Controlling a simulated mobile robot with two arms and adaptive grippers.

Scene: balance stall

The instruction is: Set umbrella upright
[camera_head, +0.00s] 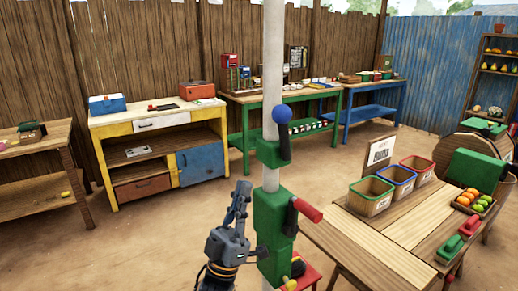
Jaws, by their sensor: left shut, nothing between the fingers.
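A white umbrella pole (273,60) stands upright in the middle of the view, running out past the top edge; no canopy shows. A green collar (269,153) on it carries a dark lever with a blue ball knob (282,114). Lower down, a larger green housing (269,225) has a dark arm with a red handle (307,210) pointing right. My left gripper (242,190) is just left of this housing, fingers up, shut and empty. Whether it touches the housing I cannot tell. My right gripper is not in view.
A wooden table (400,262) at right holds green, blue and red-rimmed baskets (371,196), a sign (380,152) and a fruit tray. A yellow workbench (155,118) and green and blue tables stand along the back fences. Open sandy floor lies at left and middle.

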